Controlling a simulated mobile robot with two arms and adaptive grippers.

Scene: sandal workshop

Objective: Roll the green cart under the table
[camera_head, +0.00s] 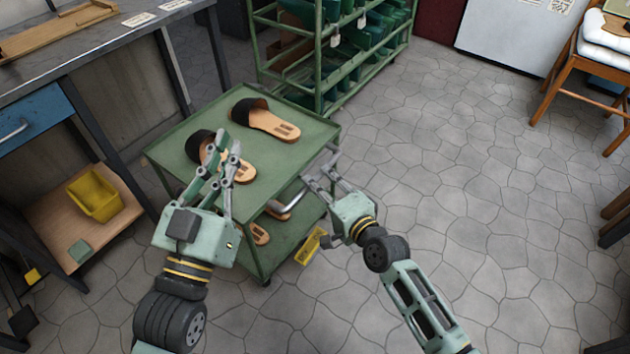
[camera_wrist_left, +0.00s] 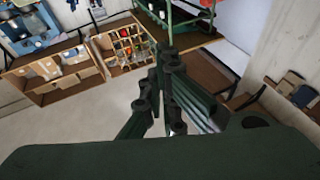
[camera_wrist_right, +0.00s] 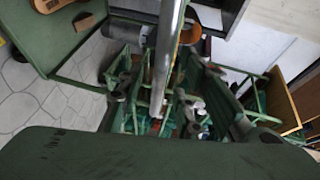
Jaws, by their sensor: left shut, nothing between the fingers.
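The green cart (camera_head: 292,157) stands on the floor to the right of the table (camera_head: 105,45), its left corner close to a dark table leg. Two black-strapped sandals (camera_head: 265,120) lie on its top, and more sandals show on its lower shelf. A grey metal handle (camera_head: 333,160) runs along its right side. My right gripper (camera_head: 318,176) is at this handle with its fingers spread; in the right wrist view a metal bar (camera_wrist_right: 166,55) passes between them. My left gripper (camera_head: 226,150) is shut and empty above the cart's front part, hiding part of one sandal.
A green rack (camera_head: 318,60) with several green items stands just behind the cart. A yellow bin (camera_head: 95,194) sits on a wooden shelf under the table's front part. A wooden chair (camera_head: 580,70) is at the far right. The stone floor right of the cart is free.

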